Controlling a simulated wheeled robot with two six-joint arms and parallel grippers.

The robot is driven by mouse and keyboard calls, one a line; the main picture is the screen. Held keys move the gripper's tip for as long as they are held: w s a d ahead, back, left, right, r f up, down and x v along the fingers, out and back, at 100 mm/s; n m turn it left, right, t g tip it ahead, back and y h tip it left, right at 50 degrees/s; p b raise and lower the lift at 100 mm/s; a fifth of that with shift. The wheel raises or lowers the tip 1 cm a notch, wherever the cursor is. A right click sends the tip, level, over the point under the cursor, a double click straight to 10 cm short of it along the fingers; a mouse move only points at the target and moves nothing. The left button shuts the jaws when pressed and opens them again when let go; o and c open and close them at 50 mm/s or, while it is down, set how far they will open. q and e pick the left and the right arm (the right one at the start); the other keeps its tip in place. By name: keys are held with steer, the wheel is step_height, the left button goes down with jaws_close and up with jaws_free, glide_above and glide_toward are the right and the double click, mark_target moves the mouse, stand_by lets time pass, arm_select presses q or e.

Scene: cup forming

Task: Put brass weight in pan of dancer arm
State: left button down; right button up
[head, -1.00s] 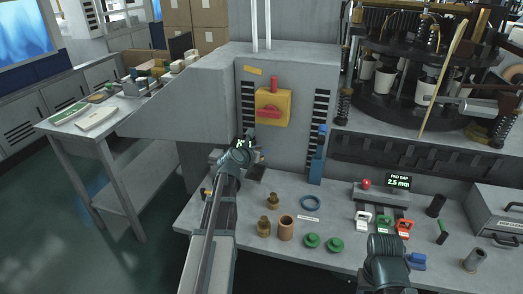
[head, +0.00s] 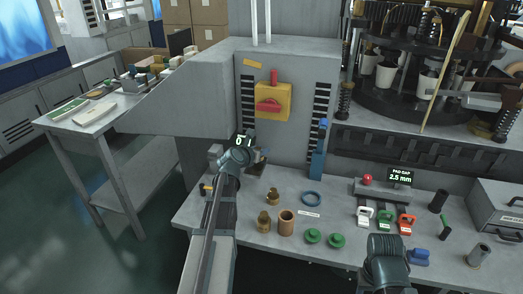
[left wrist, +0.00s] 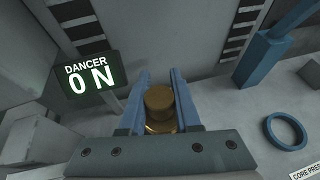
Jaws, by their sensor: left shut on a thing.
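A brass weight (left wrist: 159,101) sits between the two blue fingers of my left gripper (left wrist: 160,82) in the left wrist view. The gripper is shut on it. In the head view my left gripper (head: 248,146) is mostly hidden behind its own wrist, at the grey machine front. A dark display (left wrist: 87,79) reading "DANCER 0 N" stands left of the fingers; part of it shows in the head view (head: 243,141). I cannot make out the pan of the dancer arm. My right wrist shows at the lower right, but its gripper is hidden.
Two other brass pieces (head: 264,222) (head: 272,197) and a brown cylinder (head: 286,223) stand on the bench. A blue post (head: 318,158) rises right of the gripper.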

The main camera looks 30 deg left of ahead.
arm_select(q)
steer(key=shift+f+b, duration=1.35)
stand_by(0.9)
stand_by(0.5)
steer(key=shift+c, duration=0.3)
jaws_free()
steer(key=shift+r, duration=0.1)
step_height(320, 180, up, 8)
steer(key=p, duration=0.8)
stand_by(0.4)
